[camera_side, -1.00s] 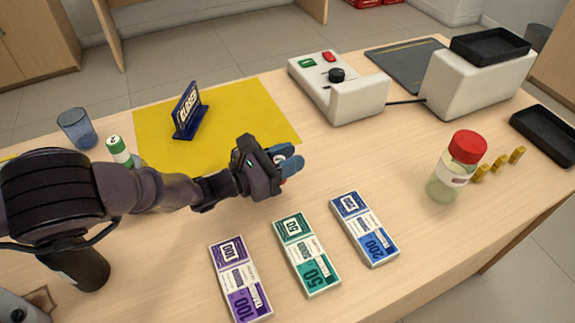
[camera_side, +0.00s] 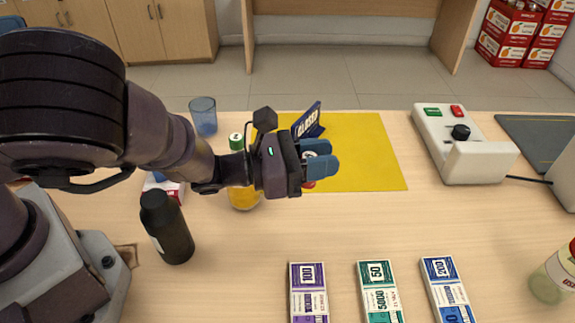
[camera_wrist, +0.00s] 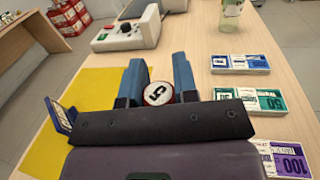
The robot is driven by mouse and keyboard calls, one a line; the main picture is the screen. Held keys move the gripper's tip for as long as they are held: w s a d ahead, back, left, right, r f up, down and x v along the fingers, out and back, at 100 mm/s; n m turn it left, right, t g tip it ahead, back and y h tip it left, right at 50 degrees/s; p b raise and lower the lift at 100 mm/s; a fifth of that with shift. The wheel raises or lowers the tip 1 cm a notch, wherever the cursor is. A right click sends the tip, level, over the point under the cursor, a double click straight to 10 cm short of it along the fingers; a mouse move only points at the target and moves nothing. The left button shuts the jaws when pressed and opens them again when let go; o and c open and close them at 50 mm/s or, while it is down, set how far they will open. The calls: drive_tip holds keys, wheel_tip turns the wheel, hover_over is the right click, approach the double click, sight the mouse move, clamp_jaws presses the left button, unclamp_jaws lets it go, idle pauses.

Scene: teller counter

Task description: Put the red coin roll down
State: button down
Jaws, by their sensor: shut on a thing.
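My gripper (camera_side: 321,158) is shut on the red coin roll (camera_side: 309,185), which shows only as a small red bit under the blue fingers in the side view. In the wrist view my gripper (camera_wrist: 157,65) has the roll (camera_wrist: 158,93) between its fingers. Its round white end with a red rim and a "5" faces the camera. The fingers overlap the front part of the yellow mat (camera_side: 375,160) in the side view. I cannot tell whether the roll touches the counter.
The blue closed sign (camera_side: 308,122) stands on the mat, just behind my gripper. A black bottle (camera_side: 168,232) and an orange container (camera_side: 244,198) stand to the left. Banknote bundles (camera_side: 380,292) lie at the front. A white device (camera_side: 465,145) is right.

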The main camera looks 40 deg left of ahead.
drive_tip(key=w+a+r+n+t+y, duration=0.1)
drive_tip(key=w+a+r+n+y, duration=0.15)
drive_tip(key=a, duration=0.25)
drive_tip(key=w+a+r+n+t+y, duration=0.1)
drive_tip(key=w+a+r+t+y, duration=0.15)
drive_tip(key=a, duration=0.35)
drive_tip(key=s+a+n+y, duration=0.3)
drive_tip(key=a+y, duration=0.2)
drive_tip(key=a, duration=0.5)
drive_tip(key=shift+s+a+f, duration=0.15)
drive_tip(key=shift+s+a, duration=0.15)
drive_tip(key=shift+a, duration=0.05)
drive_tip(key=shift+n, duration=0.35)
drive_tip(key=shift+d, duration=0.1)
drive_tip(key=s+d+m+g+h, duration=0.15)
drive_tip(key=d+m+h, duration=0.45)
drive_tip(key=d, duration=0.8)
drive_tip(key=shift+s+d+f+n+t+y, duration=0.3)
drive_tip(key=shift+s+f+n+y, duration=0.7)
drive_tip(key=shift+s+f, duration=1.5)
drive_tip(key=shift+s+d+f+n+t+y, duration=0.1)
drive_tip(key=shift+s+d+f+n+y, duration=0.3)
drive_tip(key=shift+s+f+n+y, duration=2)
drive_tip(key=shift+s+d+f+m+t+h, duration=0.35)
drive_tip(key=shift+s+f, duration=0.85)
drive_tip(key=shift+f, duration=2.8)
